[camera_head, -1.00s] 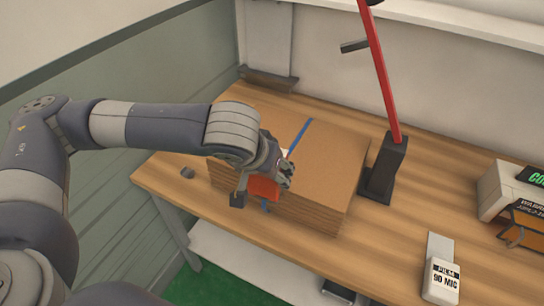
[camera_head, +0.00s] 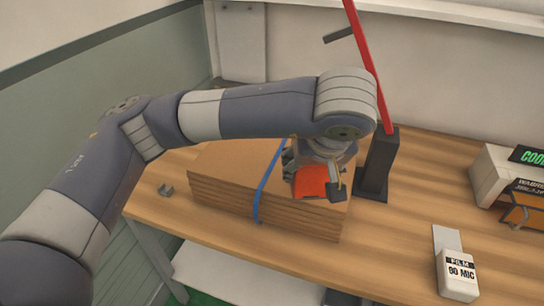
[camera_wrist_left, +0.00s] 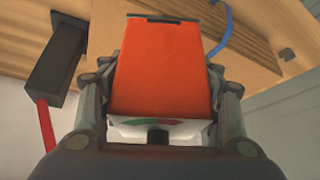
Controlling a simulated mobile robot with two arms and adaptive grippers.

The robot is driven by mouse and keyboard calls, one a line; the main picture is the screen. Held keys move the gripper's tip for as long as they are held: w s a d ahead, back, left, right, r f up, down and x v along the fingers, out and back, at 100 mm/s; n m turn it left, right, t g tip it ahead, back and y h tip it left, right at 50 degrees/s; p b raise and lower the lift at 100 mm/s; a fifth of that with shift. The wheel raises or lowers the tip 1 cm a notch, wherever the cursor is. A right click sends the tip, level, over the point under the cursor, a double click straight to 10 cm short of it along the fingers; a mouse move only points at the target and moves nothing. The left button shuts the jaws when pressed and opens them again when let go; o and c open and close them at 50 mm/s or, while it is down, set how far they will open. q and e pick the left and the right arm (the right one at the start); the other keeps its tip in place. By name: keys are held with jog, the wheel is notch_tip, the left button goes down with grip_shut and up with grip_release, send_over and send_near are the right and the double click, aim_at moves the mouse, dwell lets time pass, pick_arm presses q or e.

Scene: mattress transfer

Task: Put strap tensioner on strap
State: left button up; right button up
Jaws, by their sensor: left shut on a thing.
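The orange strap tensioner (camera_head: 311,181) is held in my left gripper (camera_head: 316,172), above the right part of the cardboard stack. In the left wrist view the tensioner (camera_wrist_left: 162,65) fills the space between the fingers, with a small green and red scale at its near end. The blue strap (camera_head: 263,186) runs over the top of the stack and down its front face. The tensioner is to the right of the strap and apart from it. Part of the strap (camera_wrist_left: 224,35) also shows in the left wrist view. My right gripper is out of view.
The cardboard stack (camera_head: 222,170) lies on the wooden table (camera_head: 420,215). A black stand (camera_head: 379,165) with a tilted red pole is close right of my gripper. A small grey piece (camera_head: 166,189) lies left of the stack. A film box (camera_head: 457,275) is front right.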

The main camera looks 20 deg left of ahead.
pick_arm(q)
jog(key=w+a+p, duration=0.1)
jog(key=w+a, duration=0.2)
jog(key=w+a+p, duration=0.1)
jog(key=w+a, duration=0.2)
jog(key=a, duration=0.1)
jog(key=w+a+f+p, duration=0.1)
jog(key=w+a, duration=0.2)
jog(key=shift+a, duration=0.3)
jog(key=shift+a+f, duration=0.1)
jog(key=shift+f, duration=0.1)
notch_tip(320, 180, down, 3)
jog(key=shift+r+p, duration=0.2)
jog(key=shift+p, duration=0.55)
jog(key=shift+f, duration=0.35)
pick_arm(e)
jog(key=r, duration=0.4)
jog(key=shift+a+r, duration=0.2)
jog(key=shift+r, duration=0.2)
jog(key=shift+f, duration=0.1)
pick_arm(q)
jog(key=o, duration=1.7)
jog(key=shift+f, duration=0.15)
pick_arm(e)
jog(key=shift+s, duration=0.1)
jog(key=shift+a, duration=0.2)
